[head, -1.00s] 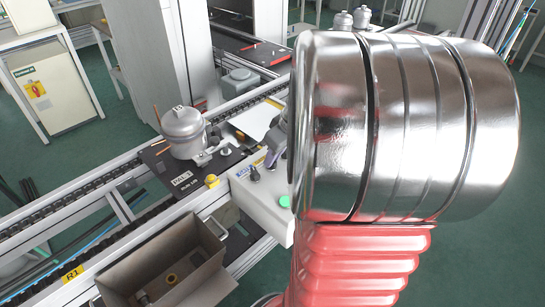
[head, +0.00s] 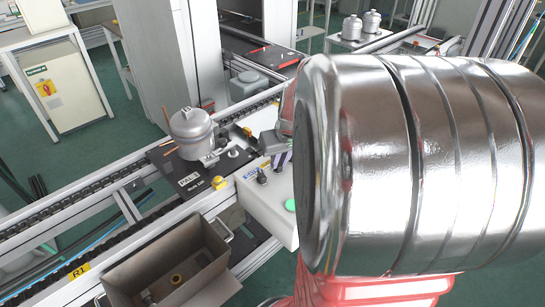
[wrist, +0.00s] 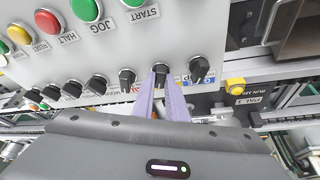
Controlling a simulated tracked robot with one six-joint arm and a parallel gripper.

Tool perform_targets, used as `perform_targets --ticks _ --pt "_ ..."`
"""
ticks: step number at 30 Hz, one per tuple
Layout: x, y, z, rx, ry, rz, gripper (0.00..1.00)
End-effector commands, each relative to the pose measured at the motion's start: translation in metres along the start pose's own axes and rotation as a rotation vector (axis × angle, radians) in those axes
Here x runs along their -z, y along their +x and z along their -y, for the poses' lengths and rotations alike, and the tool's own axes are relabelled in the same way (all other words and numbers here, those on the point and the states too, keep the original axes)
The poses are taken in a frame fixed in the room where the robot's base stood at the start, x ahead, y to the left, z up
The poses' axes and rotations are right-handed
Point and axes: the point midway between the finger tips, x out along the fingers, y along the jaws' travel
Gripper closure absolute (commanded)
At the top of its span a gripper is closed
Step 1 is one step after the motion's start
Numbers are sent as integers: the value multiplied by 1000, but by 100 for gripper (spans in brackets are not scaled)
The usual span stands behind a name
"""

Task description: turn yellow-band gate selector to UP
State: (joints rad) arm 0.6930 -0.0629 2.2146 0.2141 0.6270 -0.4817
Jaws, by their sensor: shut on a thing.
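The grey control panel (wrist: 90,45) carries a row of black selector knobs. My gripper (wrist: 161,88) has its two purple fingers on either side of one black selector knob (wrist: 160,69), shut on it. A sliver of yellow shows beside a blue label (wrist: 184,78) just right of the fingers; the fingers hide much of the labelling, so I cannot read the knob's setting. Another selector knob (wrist: 199,69) sits free to the right. In the head view the panel (head: 257,208) stands by the conveyor, and my purple fingers (head: 283,158) reach its top edge.
START (wrist: 133,2) and JOG (wrist: 86,9) green buttons, and red and yellow buttons, are on the panel. A yellow button (wrist: 235,87) is to the right. In the head view a compressor (head: 191,127) stands on a black pallet (head: 180,170); an open metal bin (head: 165,262) is in front.

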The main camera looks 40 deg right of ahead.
Motion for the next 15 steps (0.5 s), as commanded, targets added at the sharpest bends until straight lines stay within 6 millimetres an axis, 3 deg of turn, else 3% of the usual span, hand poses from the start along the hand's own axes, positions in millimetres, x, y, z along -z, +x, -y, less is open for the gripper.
perform_targets --ticks 11,12,15 --pt "-1 0 0 -1 3 2 100" --pt "-1 0 0 -1 3 2 85" --pt "-1 0 0 -1 3 2 78"
